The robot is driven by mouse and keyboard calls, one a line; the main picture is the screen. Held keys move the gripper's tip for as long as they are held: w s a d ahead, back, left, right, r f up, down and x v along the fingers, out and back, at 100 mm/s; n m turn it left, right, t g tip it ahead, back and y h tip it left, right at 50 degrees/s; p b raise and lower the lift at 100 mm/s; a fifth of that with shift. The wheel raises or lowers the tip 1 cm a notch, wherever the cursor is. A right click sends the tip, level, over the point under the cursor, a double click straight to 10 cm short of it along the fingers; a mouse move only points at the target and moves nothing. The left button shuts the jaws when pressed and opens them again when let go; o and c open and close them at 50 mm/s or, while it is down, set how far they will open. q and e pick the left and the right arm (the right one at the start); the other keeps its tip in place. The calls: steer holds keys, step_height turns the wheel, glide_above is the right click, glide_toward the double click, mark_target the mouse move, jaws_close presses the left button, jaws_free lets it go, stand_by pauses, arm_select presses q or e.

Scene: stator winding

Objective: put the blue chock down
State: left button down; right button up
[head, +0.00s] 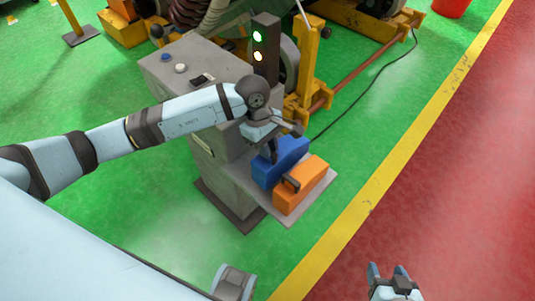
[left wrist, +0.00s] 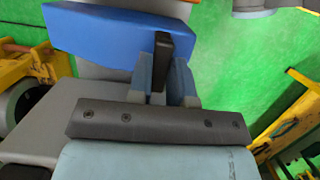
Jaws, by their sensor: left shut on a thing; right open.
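The blue chock (head: 290,152) is at the grey shelf (head: 322,186) on the side of the grey control cabinet, beside the orange chock (head: 305,185). My left gripper (head: 273,155) is over it from above. In the left wrist view the fingers (left wrist: 163,82) are shut on the dark handle of the blue chock (left wrist: 95,30). Whether its underside touches the shelf is hard to tell. My right gripper (head: 390,270) is open and empty, low at the right over the red floor.
The cabinet (head: 175,75) has buttons on top and a signal light (head: 262,45) with lit lamps. Yellow machinery (head: 305,65) stands behind, and a cable runs over the green floor. A yellow line (head: 365,190) borders the red floor.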

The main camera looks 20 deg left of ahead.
mark_target(282, 152)
arm_select(q)
steer(key=shift+f, duration=1.95)
steer(key=c, duration=1.1)
jaws_free()
steer(key=shift+f, duration=0.1)
steer(key=shift+o, duration=0.2)
